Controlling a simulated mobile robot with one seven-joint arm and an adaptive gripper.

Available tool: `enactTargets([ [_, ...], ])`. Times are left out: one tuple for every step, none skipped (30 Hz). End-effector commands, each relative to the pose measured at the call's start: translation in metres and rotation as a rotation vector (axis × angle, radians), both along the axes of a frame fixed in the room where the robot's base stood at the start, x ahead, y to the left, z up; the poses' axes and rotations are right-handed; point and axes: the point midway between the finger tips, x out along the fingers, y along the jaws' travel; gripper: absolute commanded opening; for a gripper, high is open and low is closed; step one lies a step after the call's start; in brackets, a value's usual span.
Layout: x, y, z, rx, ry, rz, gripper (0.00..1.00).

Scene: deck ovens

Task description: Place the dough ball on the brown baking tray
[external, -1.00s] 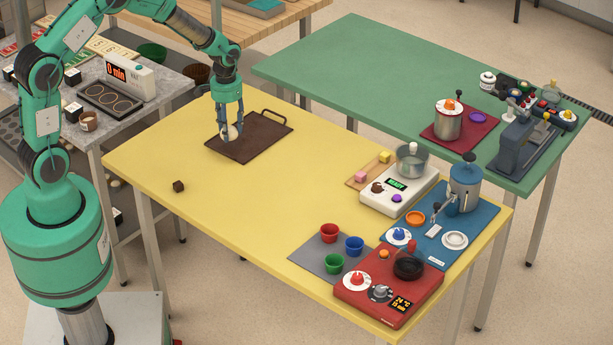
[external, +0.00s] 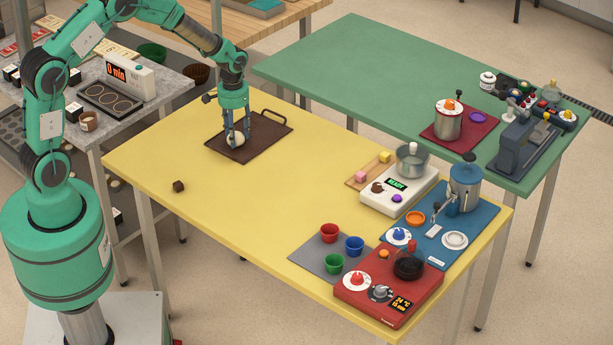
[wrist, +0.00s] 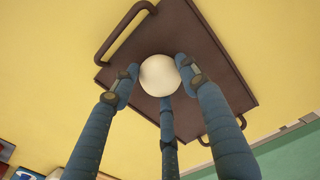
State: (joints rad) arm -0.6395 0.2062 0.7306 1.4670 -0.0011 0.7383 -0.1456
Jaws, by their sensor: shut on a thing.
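The brown baking tray (external: 262,143) lies on the yellow table, with a handle at each end; it also shows in the wrist view (wrist: 213,57). The pale dough ball (external: 235,140) is between the fingers of my gripper (external: 237,139), over the middle of the tray. In the wrist view the dough ball (wrist: 159,75) sits among the blue fingertips (wrist: 161,82). My gripper is shut on it and points down. I cannot tell whether the ball touches the tray surface.
Red, blue and green cups stand on a grey mat (external: 312,262). A white scale (external: 376,208) and a red appliance (external: 370,300) stand to the right. The table's middle is clear.

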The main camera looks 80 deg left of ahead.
Motion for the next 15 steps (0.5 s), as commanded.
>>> enactTargets([
  [0.0001,0.0001,-0.003,0.0,0.0,0.0,0.17],
  [0.0001,0.0001,-0.0035,0.0,0.0,0.0,0.17],
  [0.0001,0.0001,-0.0037,0.001,-0.001,0.0,0.17],
  [0.0002,0.0002,-0.0036,0.001,-0.001,0.0,0.17],
  [0.0002,0.0002,-0.0033,0.001,-0.001,0.0,0.17],
  [0.0002,0.0002,-0.0031,0.001,-0.001,0.0,0.17],
  [0.0002,0.0002,-0.0031,0.001,-0.001,0.0,0.17],
  [0.0001,0.0001,-0.0031,0.001,-0.001,0.0,0.17],
  [0.0001,0.0001,-0.0031,0.001,-0.001,0.0,0.17],
  [0.0001,0.0001,-0.0033,0.001,-0.001,0.0,0.17],
  [0.0001,0.0001,-0.0036,0.0,0.0,0.0,0.17],
  [0.0001,0.0001,-0.0044,0.0,0.0,0.0,0.17],
  [0.0,0.0,-0.0053,0.0,0.0,0.0,0.17],
  [0.0,0.0,-0.0061,0.0,0.0,0.0,0.17],
  [0.0,0.0,-0.0067,0.0,0.0,0.0,0.46],
])
